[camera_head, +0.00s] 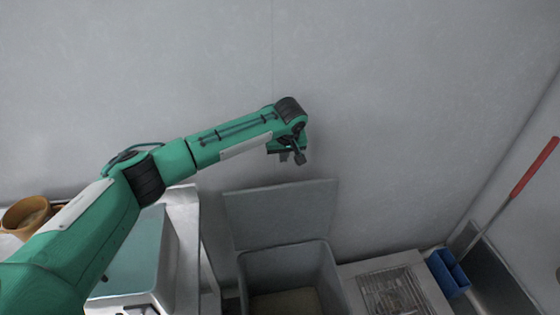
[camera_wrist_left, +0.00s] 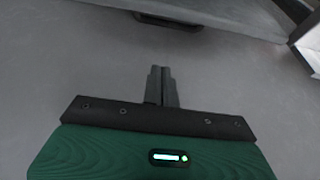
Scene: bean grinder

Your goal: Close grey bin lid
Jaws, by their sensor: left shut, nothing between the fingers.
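The grey bin (camera_head: 285,268) stands on the floor at the lower middle of the head view, its inside showing from above. Its grey lid (camera_head: 281,213) is open, standing up at the back of the bin near the wall. My left gripper (camera_head: 300,158) is above the lid, close to the wall, apart from the lid. In the left wrist view the fingers (camera_wrist_left: 161,72) are together with nothing between them. A grey panel with a dark handle-like piece (camera_wrist_left: 168,20) shows beyond them; I cannot tell for certain which part it is. My right gripper is not in view.
A teal-topped machine or counter (camera_head: 140,255) stands left of the bin, with an orange-brown pot (camera_head: 27,215) farther left. A grated unit (camera_head: 392,292) is right of the bin, then a blue container (camera_head: 447,272) and a red-handled tool (camera_head: 534,168). The wall is close behind.

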